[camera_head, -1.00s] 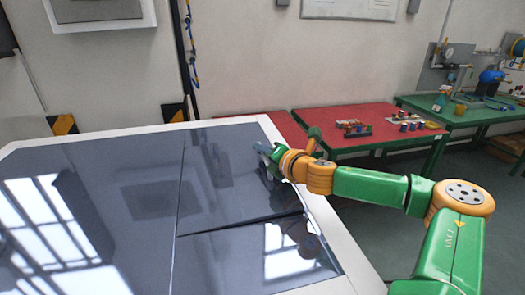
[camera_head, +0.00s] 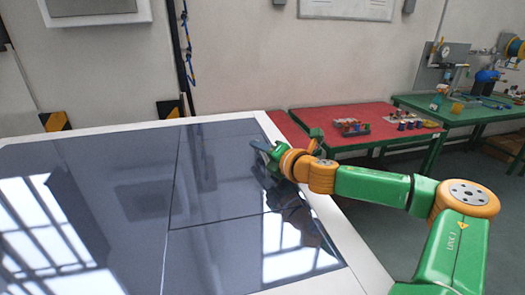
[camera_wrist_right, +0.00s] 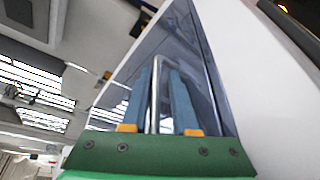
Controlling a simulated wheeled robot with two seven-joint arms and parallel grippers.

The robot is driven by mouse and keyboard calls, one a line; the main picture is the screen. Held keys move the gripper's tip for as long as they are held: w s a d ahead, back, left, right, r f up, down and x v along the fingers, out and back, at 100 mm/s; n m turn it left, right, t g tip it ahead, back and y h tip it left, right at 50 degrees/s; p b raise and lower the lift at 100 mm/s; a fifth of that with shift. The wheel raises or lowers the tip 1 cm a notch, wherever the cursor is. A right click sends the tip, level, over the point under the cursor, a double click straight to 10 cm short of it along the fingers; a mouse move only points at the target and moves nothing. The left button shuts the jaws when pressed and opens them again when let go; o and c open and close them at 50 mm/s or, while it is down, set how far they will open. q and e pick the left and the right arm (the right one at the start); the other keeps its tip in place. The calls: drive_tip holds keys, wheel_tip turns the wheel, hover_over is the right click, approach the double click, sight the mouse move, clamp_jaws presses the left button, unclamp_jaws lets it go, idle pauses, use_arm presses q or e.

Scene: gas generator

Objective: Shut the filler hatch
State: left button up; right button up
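The filler hatch (camera_head: 212,195) is a dark glossy panel in the machine's top in the head view. It looks flush, with only thin seams at its left and near edges. My right gripper (camera_head: 258,150) is at the hatch's right side, low over the surface; contact cannot be told. In the wrist view the two blue fingers of my right gripper (camera_wrist_right: 163,95) stand apart. A thin pale upright strip shows between them, which may be a handle or a reflection. My left gripper is not in view.
The generator's top has a pale rim (camera_head: 345,245) around its dark panels. A red table (camera_head: 375,137) with small parts and a green bench (camera_head: 475,112) with tools stand behind at the right. A wall closes off the back.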

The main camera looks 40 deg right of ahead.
drive_tip(key=shift+s+b, duration=0.25)
drive_tip(key=shift+b, duration=0.05)
drive_tip(key=b+v, duration=0.3)
drive_tip(key=v, duration=0.2)
drive_tip(key=shift+s+a, duration=0.1)
drive_tip(key=shift+s, duration=0.2)
drive_tip(key=shift+s+a+r, duration=0.15)
drive_tip(key=shift+s+r, duration=0.05)
drive_tip(key=shift+s, duration=0.25)
